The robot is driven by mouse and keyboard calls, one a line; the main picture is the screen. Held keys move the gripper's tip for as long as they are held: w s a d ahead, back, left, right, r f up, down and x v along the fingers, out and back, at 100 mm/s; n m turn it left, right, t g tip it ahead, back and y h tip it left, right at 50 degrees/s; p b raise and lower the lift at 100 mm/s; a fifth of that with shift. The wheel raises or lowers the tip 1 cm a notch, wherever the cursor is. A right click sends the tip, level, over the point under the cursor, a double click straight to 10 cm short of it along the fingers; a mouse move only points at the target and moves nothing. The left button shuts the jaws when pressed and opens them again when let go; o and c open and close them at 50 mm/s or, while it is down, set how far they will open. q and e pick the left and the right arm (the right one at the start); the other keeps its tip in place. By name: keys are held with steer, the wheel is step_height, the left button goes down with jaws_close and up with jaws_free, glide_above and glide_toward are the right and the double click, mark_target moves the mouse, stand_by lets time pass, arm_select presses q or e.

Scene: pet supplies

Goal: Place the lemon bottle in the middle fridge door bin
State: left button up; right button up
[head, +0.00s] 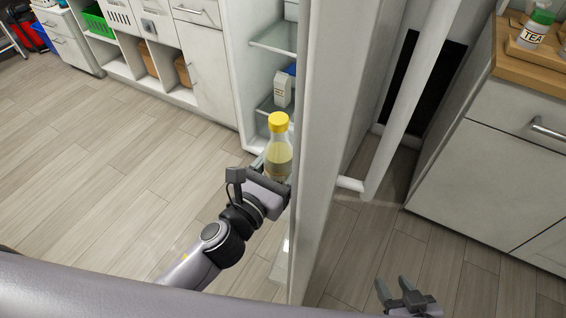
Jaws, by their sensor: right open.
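The lemon bottle (278,150), clear with pale yellow liquid and a yellow cap, is upright beside the inner face of the open fridge door (325,150). My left gripper (266,172) is at the bottle's lower part and appears shut on it; the gripper hides the bottle's base. The middle door bin cannot be made out behind the gripper and the door edge. A pale, clear edge low on the door (284,250) may be a lower bin. My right gripper (394,286) is open and empty at the bottom, on the outer side of the door.
The open fridge (240,70) has glass shelves (275,38) with a white carton (283,89) inside. A white door handle (408,100) stands out on the right. A counter (545,70) with a TEA-labelled bottle (535,28) is at far right. The floor at left is clear.

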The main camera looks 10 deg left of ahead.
arm_select(q)
steer(key=shift+f+b, duration=0.55)
steer(key=o, duration=0.9)
steer(key=shift+r, duration=0.1)
